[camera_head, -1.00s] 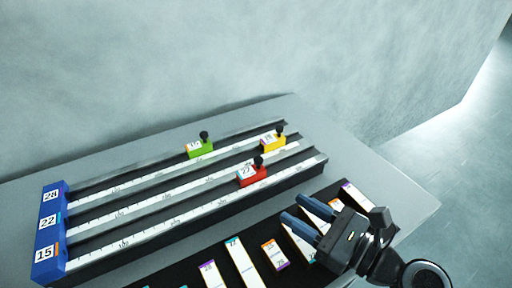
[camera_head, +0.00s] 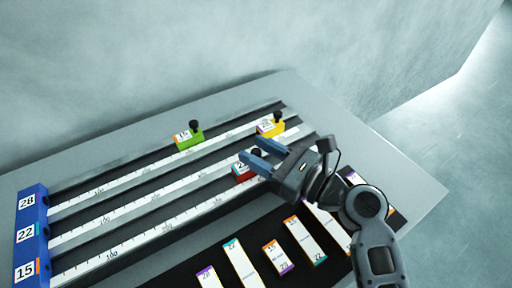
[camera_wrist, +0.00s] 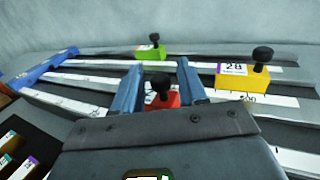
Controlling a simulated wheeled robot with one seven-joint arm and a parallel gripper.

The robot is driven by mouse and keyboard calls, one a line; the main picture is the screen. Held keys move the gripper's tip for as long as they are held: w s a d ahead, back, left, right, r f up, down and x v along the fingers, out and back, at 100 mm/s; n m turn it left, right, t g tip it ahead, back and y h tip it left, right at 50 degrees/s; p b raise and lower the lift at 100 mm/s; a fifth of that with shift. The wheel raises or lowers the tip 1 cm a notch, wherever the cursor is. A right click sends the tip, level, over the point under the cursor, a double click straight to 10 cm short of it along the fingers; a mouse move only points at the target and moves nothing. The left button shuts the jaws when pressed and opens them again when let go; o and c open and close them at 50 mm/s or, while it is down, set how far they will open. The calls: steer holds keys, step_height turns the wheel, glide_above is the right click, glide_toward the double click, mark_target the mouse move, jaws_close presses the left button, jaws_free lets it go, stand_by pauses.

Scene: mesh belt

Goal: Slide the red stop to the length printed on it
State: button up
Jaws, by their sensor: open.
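The red stop (camera_head: 241,171) sits on the front rail of the ruled track, right of the middle, with a black knob on top. In the wrist view the red stop (camera_wrist: 161,98) shows between my two blue fingers, its knob upright. My gripper (camera_head: 256,154) is open, its fingers around or just above the knob; contact cannot be told. The number on the red stop is mostly hidden. The front rail has a printed white scale (camera_head: 150,232) and ends at the left in a blue block (camera_head: 31,235) marked 28, 22 and 15.
A green stop (camera_head: 189,137) stands on the back rail and a yellow stop (camera_head: 270,128) on the middle rail, near my gripper. In front, a dark mat (camera_head: 185,270) holds several white labelled strips. A grey wall rises behind the table.

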steer(key=shift+w+a, duration=0.3)
steer(key=shift+a, duration=0.05)
jaws_close()
steer(key=shift+s+a+r, duration=0.1)
stand_by(0.4)
